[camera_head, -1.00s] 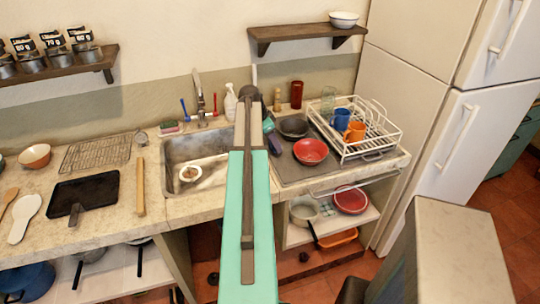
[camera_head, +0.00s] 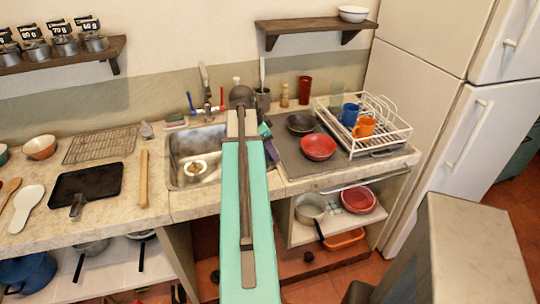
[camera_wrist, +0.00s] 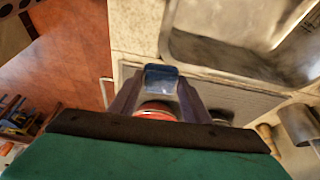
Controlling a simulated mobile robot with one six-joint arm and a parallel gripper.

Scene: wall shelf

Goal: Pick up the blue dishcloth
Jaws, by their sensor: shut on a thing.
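The blue dishcloth (camera_wrist: 160,77) shows in the wrist view as a small dark blue patch between the fingertips of my gripper (camera_wrist: 160,88). My gripper is shut on it. In the wrist view the cloth is in front of the counter's edge, with the sink to its upper right. The rest of the cloth is hidden.
The sink (camera_head: 180,178) lies left of my arm. A red bowl (camera_head: 318,147), a dark bowl (camera_head: 300,123) and a white dish rack (camera_head: 395,135) with mugs stand to its right. A shelf (camera_head: 310,28) hangs above; the fridge (camera_head: 440,140) stands at the right.

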